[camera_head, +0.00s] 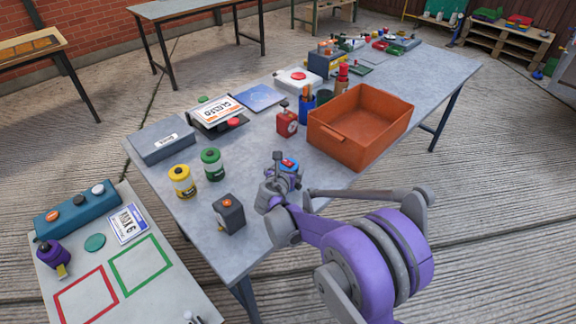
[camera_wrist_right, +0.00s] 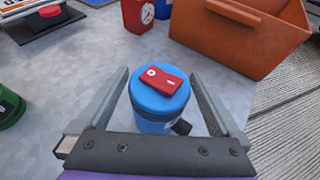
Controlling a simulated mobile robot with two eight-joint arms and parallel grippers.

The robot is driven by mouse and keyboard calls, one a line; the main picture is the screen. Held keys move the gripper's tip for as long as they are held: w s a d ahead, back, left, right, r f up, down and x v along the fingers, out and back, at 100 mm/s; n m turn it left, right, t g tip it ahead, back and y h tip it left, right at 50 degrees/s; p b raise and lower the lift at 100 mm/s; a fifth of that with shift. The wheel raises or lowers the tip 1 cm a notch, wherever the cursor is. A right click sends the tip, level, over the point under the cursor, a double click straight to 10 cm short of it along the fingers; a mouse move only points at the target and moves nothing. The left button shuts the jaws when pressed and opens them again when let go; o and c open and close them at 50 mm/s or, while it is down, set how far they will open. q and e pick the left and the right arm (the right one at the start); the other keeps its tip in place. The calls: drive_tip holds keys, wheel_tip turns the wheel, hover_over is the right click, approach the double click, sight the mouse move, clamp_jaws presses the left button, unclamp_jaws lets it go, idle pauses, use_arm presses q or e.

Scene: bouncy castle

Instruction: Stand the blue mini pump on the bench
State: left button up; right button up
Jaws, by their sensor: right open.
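The blue mini pump (camera_wrist_right: 159,98) is a short blue cylinder with a red switch block on top and a dark outlet at its side. It looks upright on the grey bench (camera_head: 262,150), near the front edge. In the head view the pump (camera_head: 290,163) is mostly hidden behind my right gripper (camera_head: 281,178). In the wrist view my right gripper (camera_wrist_right: 160,105) is open, with one finger on each side of the pump. Gaps show between fingers and pump. My left gripper is not seen.
An orange crate (camera_head: 334,147) stands just right of the pump, and a red gauge can (camera_head: 287,124) behind it. A dark grey box (camera_head: 229,213), green jar (camera_head: 212,164) and yellow jar (camera_head: 183,181) stand to the left. Bare bench lies between.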

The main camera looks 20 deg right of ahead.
drive_tip(key=shift+r, duration=0.3)
drive_tip(key=v, duration=1.2)
drive_tip(key=s+a+f+m+g+y, duration=0.1)
drive_tip(key=s+f+m+g+y, duration=0.1)
drive_tip(key=s+m, duration=0.7)
drive_tip(key=s+a+f+m+g+y, duration=0.2)
drive_tip(key=s+m+y, duration=0.1)
drive_tip(key=s+m, duration=0.6)
drive_tip(key=s+a+f+m+g+y, duration=0.1)
drive_tip(key=s+f+m+y, duration=0.1)
drive_tip(key=s+m, duration=0.7)
drive_tip(key=shift+s+a+m+g+y, duration=0.35)
drive_tip(key=shift+m+y, duration=0.25)
drive_tip(key=shift+m, duration=0.2)
